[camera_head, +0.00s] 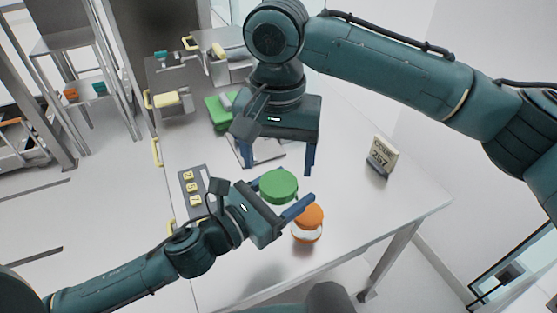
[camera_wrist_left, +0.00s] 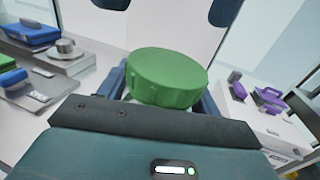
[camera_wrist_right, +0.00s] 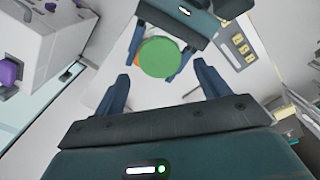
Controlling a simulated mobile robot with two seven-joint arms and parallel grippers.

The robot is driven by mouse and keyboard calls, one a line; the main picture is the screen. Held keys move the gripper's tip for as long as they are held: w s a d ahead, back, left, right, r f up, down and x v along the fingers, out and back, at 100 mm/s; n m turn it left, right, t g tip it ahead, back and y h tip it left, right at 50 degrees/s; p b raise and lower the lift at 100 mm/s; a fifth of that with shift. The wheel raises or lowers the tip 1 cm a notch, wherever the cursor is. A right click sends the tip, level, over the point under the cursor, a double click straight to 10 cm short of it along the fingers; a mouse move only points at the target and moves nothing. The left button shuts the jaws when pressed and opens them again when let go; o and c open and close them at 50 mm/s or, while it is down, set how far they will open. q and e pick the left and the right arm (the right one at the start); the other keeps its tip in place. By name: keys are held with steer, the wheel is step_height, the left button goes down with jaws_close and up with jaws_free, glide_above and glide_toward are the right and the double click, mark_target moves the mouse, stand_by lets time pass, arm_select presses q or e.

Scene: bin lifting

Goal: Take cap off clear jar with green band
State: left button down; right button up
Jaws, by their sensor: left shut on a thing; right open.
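A jar with a green cap (camera_head: 279,184) stands between my left fingers; the cap also fills the middle of the left wrist view (camera_wrist_left: 168,75). The jar's body and its band are hidden beneath the cap and behind the gripper. My left gripper (camera_head: 284,191) is shut on this jar, with a finger on either side just below the cap. My right gripper (camera_head: 280,170) is open and empty, pointing down above and behind the cap. In the right wrist view the green cap (camera_wrist_right: 160,57) lies beyond and between the open fingers, apart from them.
A clear jar with an orange cap (camera_head: 308,217) stands close beside my left fingertips. A small code sign (camera_head: 381,158) is at the table's right. A grey panel with yellow buttons (camera_head: 193,190) lies at left, and a green object (camera_head: 217,111) is behind. The table's right front (camera_head: 400,205) is clear.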

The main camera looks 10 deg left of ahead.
mark_target(278, 183)
step_height(278, 183, up, 2)
steer(key=m, duration=0.3)
steer(key=shift+m, duration=0.4)
steer(key=m, duration=0.1)
steer(key=r+m, duration=0.1)
steer(key=shift+m, duration=0.3)
steer(key=shift+f, duration=3.9)
steer(key=shift+c, duration=0.5)
steer(key=c, duration=0.9)
steer(key=n, duration=0.6)
steer(key=shift+d+n, duration=0.1)
steer(key=shift+n, duration=0.2)
steer(key=o, duration=1.1)
